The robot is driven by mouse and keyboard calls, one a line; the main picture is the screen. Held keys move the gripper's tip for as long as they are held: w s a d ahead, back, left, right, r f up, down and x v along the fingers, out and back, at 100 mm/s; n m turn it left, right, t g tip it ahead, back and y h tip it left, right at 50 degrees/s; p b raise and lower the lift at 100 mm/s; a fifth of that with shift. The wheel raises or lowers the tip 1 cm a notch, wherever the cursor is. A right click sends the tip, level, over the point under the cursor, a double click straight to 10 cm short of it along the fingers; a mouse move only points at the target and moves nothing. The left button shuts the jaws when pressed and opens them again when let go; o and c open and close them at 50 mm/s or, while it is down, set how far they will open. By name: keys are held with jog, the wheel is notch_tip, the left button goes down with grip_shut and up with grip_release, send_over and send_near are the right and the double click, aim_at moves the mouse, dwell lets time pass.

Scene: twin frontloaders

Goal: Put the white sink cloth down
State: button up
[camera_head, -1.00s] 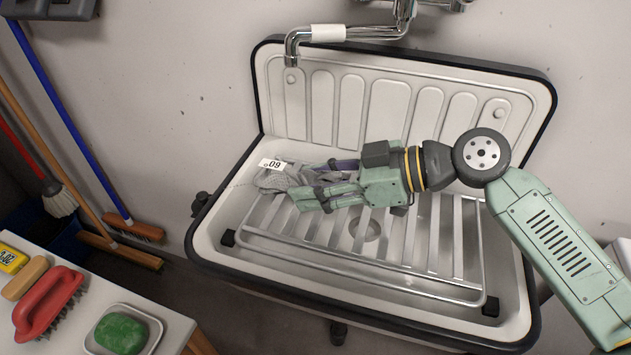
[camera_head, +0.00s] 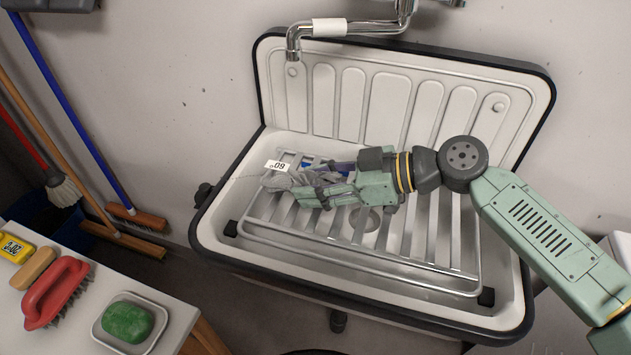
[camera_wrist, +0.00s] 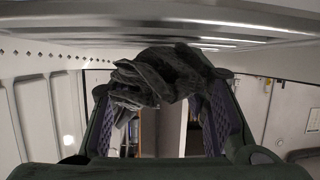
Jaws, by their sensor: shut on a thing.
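The sink cloth (camera_head: 283,181) looks grey and crumpled in the head view, with a white number tag (camera_head: 277,165) beside its far side. My gripper (camera_head: 318,181) is shut on the cloth and points left over the left part of the sink's metal rack. In the wrist view the cloth (camera_wrist: 160,75) is bunched dark between the two fingers (camera_wrist: 165,105), close to the rack bars (camera_wrist: 200,28). I cannot tell whether it touches the rack. My gripper hides part of the cloth.
The white sink (camera_head: 215,235) has a dark rim and raised back panel. Its slatted rack (camera_head: 420,225) is bare on the right. A small blue patch (camera_head: 307,167) shows behind my gripper. The tap (camera_head: 345,28) hangs above. A table with green soap (camera_head: 127,322) and red brush (camera_head: 55,292) stands front left.

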jog(key=shift+s+f, duration=0.15)
jog(key=shift+f, duration=0.4)
jog(key=o, duration=1.3)
jog(key=shift+f+b, duration=0.1)
jog(key=shift+b, duration=0.2)
jog(key=shift+r+p, duration=0.5)
jog(key=shift+d+r, duration=0.1)
jog(key=shift+d, duration=0.1)
jog(key=b+v, duration=0.1)
jog(key=v, duration=0.5)
jog(key=b+v, duration=0.2)
jog(key=v, duration=0.3)
jog(key=shift+d+r, duration=0.25)
jog(key=shift+r, duration=0.15)
